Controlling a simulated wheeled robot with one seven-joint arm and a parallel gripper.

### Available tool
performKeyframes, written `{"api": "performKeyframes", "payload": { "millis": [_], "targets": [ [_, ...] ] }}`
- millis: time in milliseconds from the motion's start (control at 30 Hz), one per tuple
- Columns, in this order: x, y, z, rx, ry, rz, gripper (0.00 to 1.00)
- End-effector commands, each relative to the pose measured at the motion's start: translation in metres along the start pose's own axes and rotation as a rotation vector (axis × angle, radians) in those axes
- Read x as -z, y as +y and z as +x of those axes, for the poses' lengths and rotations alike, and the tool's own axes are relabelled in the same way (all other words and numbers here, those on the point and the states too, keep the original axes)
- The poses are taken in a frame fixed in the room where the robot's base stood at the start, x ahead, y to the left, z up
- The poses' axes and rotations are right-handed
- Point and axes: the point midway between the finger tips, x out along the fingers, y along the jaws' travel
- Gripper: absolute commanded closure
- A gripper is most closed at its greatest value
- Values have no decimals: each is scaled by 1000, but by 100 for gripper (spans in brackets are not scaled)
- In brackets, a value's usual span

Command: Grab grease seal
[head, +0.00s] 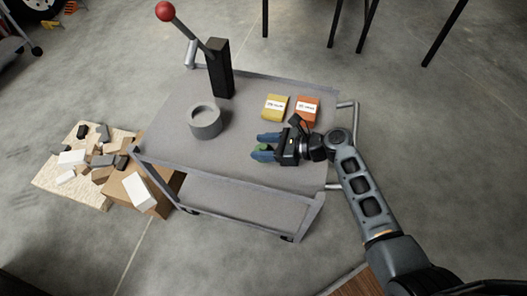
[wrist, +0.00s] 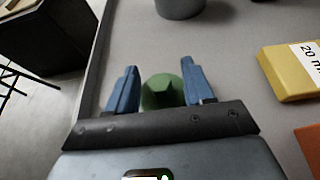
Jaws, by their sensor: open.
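A small round green part (head: 262,148) with a raised, faceted centre is on the grey cart top. In the wrist view the green part (wrist: 160,92) sits between the two blue fingers, close to the palm. My gripper (head: 256,147) is open around it, its fingers pointing left in the head view. I see gaps on both sides of the part in the wrist view, and its lower edge is hidden by my gripper. A thick grey ring (head: 205,133) stands farther left on the cart. I cannot tell for certain which of the two is the grease seal.
A yellow box (head: 274,107) and an orange box (head: 307,110) lie behind my gripper on the cart (head: 175,150). A black post with a red-knobbed lever (head: 221,70) stands at the back. The cart's front strip is clear. Blocks on a board (head: 62,190) lie on the floor.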

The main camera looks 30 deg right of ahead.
Motion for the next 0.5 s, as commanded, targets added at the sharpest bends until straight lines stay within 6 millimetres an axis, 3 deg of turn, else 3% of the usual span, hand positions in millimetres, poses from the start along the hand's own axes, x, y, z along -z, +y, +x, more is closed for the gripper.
{"api": "performKeyframes", "payload": {
  "millis": [200, 500],
  "targets": [
    [0, 0, 1, 0, 0, 0, 48],
    [1, 0, 1, 0, 1, 0, 76]
  ]
}}
